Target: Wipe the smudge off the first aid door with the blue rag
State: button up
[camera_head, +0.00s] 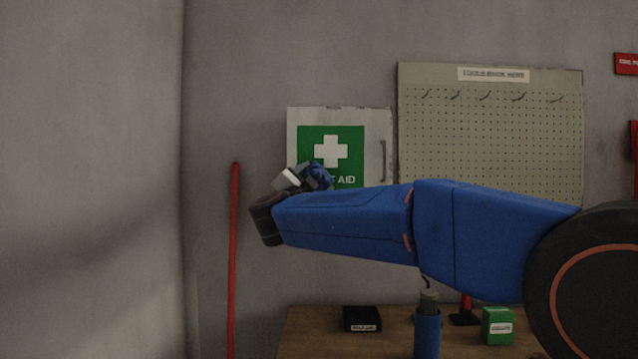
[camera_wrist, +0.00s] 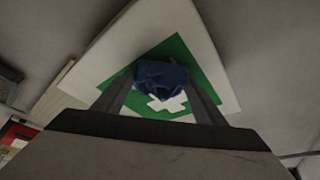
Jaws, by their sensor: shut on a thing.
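The first aid door (camera_head: 375,125) is a white cabinet front on the wall, with a green panel, a white cross and a handle at its right. My gripper (camera_head: 305,178) is in front of its lower left part. In the wrist view my gripper (camera_wrist: 160,95) is shut on the crumpled blue rag (camera_wrist: 160,78). The rag also shows in the head view (camera_head: 322,173), over the lower left of the green panel. The door fills the middle of the wrist view (camera_wrist: 205,60). I cannot tell whether the rag touches it. No smudge can be made out; my arm and the rag hide part of the door.
A pegboard (camera_head: 490,135) with hooks hangs right of the cabinet. Below is a wooden bench (camera_head: 310,335) with a black box (camera_head: 362,318), a blue cylinder (camera_head: 428,335) and a green box (camera_head: 497,326). A red pole (camera_head: 234,260) stands at the left.

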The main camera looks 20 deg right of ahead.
jog(key=shift+w+a, duration=0.2)
jog(key=shift+a, duration=0.45)
jog(key=shift+w+a, duration=0.2)
jog(key=shift+a, duration=0.4)
jog(key=shift+r, duration=0.15)
jog(key=shift+s+d, duration=0.6)
jog(key=shift+d, duration=1.2)
jog(key=shift+s+d, duration=0.55)
jog(key=shift+d, duration=1.25)
jog(key=shift+s+d, duration=0.6)
jog(key=shift+d, duration=1.2)
jog(key=shift+a, duration=0.15)
jog(key=shift+w+a, duration=0.55)
jog(key=shift+a, duration=1.2)
jog(key=shift+w+a, duration=0.6)
jog(key=shift+a, duration=1.2)
jog(key=shift+w+a, duration=0.55)
jog(key=shift+a, duration=1.2)
